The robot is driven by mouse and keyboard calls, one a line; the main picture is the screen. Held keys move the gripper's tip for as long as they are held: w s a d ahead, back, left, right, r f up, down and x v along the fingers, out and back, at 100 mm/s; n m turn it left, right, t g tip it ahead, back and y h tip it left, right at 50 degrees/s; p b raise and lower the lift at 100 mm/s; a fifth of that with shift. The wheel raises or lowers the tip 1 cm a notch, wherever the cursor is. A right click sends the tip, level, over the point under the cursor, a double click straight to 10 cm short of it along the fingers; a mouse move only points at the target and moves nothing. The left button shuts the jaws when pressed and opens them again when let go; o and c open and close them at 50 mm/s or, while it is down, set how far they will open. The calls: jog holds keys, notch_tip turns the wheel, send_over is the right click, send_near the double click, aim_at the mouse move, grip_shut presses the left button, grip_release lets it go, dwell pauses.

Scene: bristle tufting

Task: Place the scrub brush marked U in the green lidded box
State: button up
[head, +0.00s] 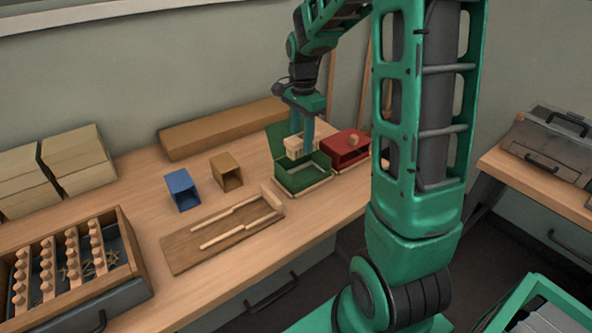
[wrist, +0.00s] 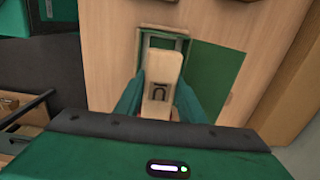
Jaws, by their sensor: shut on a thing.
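My gripper (head: 302,138) is shut on a pale wooden scrub brush (head: 297,147), with its bristles hanging below the fingers. In the wrist view the brush (wrist: 162,85) sits between the two green fingers (wrist: 160,98) and shows a dark U mark, upside down in the picture. The green lidded box (head: 304,183) stands on the bench directly below, with its lid (head: 281,138) open and tilted back. In the wrist view the box rim (wrist: 139,48) shows beyond the brush and the lid (wrist: 215,80) lies to the right. The brush hides part of the box opening.
A red box (head: 346,157) with a wooden piece on it stands right of the green box. A blue holder (head: 182,189), a brown holder (head: 227,172) and a wooden board with sticks (head: 222,238) lie to the left. A long brown block (head: 225,127) lies behind.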

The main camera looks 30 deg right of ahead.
jog(key=f, duration=0.9)
jog(key=shift+d+f, duration=0.2)
jog(key=shift+f, duration=0.2)
jog(key=shift+f, duration=0.15)
jog(key=o, duration=0.8)
notch_tip(320, 180, up, 11)
jog(key=shift+r, duration=0.2)
jog(key=shift+s+r, duration=0.1)
jog(key=shift+r, duration=0.35)
jog(key=s+n, duration=0.3)
jog(key=s, duration=0.6)
jog(key=s+a+r+n, duration=0.1)
jog(key=s+n, duration=0.3)
jog(key=s, duration=0.6)
jog(key=s+a+n, duration=0.1)
jog(key=s+n, duration=0.3)
jog(key=s, duration=0.5)
jog(key=shift+s+a+r, duration=0.2)
jog(key=shift+a+r, duration=0.05)
jog(key=shift+r, duration=0.05)
